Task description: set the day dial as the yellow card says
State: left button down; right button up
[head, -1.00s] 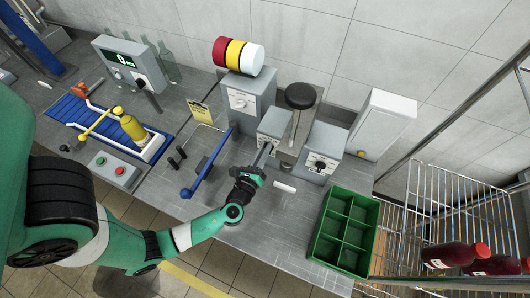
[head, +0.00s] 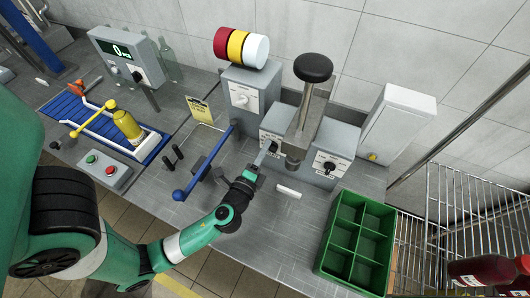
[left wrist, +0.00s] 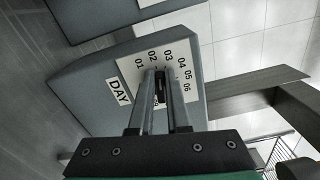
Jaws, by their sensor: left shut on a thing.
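The day dial's grey box (left wrist: 85,85) shows in the left wrist view with a DAY label and a white scale (left wrist: 172,65) numbered from 01 to 06. My left gripper (left wrist: 160,78) is shut on the dark knob (left wrist: 160,90) in the middle of that scale. The fingers cover much of the knob, so I cannot tell its exact setting. In the head view my left gripper (head: 268,148) reaches the front of the same box (head: 275,122). The yellow card (head: 200,108) stands behind the blue lever; its writing is too small to read. My right gripper is not in view.
A press column with a black knob (head: 313,68) stands just right of the day dial. Another dial box (head: 327,162) is beyond it. A blue lever (head: 203,168) lies left of my gripper. A green crate (head: 355,245) sits at the front right.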

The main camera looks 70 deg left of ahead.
pick_arm(q)
jog(key=shift+f+n+b, duration=0.2)
jog(key=shift+n+b, duration=0.4)
jog(key=shift+n, duration=0.4)
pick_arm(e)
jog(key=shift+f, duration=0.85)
pick_arm(q)
jog(key=c, duration=0.9)
grip_release()
